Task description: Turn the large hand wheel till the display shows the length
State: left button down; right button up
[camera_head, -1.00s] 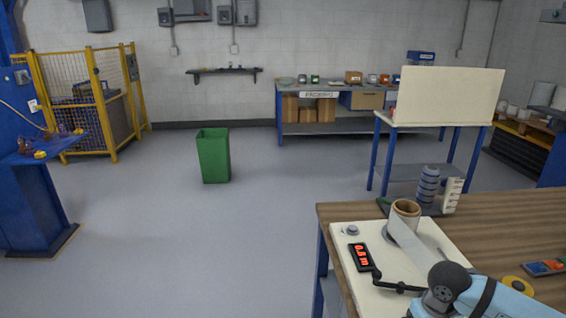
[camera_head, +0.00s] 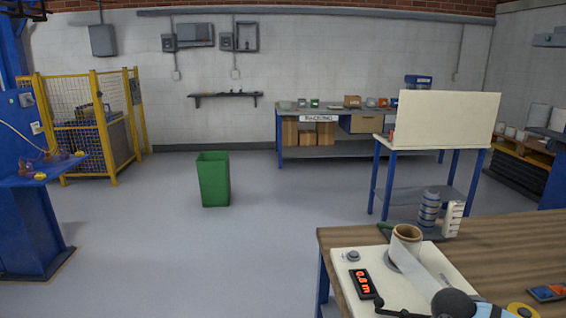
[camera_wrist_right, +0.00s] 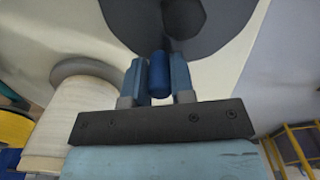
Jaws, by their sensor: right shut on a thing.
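The display (camera_head: 363,284) on the pale plate (camera_head: 346,262) at the table's front left shows red digits that read 0.8 m. A film roll (camera_head: 407,234) stands on the plate, with a pale strip running from it toward the lower right. In the right wrist view, a dark grey wheel (camera_wrist_right: 218,25) fills the top. My right gripper (camera_wrist_right: 160,78) is shut on the wheel's blue handle (camera_wrist_right: 159,74), one finger on each side. In the head view only my right arm shows at the bottom right, and the gripper is hidden. My left gripper is not in view.
The wooden table (camera_head: 500,245) also bears stacked grey rolls (camera_head: 429,212), a white stepped piece (camera_head: 453,219), a yellow ring (camera_head: 523,310) and a coloured tray (camera_head: 548,292). A green bin (camera_head: 213,180) stands on the open floor.

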jog(key=shift+w+a+b, duration=0.2)
jog(key=shift+a+b, duration=0.2)
jog(key=shift+a, duration=0.75)
jog(key=shift+s+a+f, duration=0.1)
jog(key=shift+s+a, duration=0.1)
jog(key=shift+a, duration=0.5)
jog(key=shift+s+a, duration=0.1)
jog(key=shift+a, duration=0.25)
jog(key=o, duration=1.6)
jog(key=shift+d, duration=0.1)
jog(key=shift+r, duration=0.2)
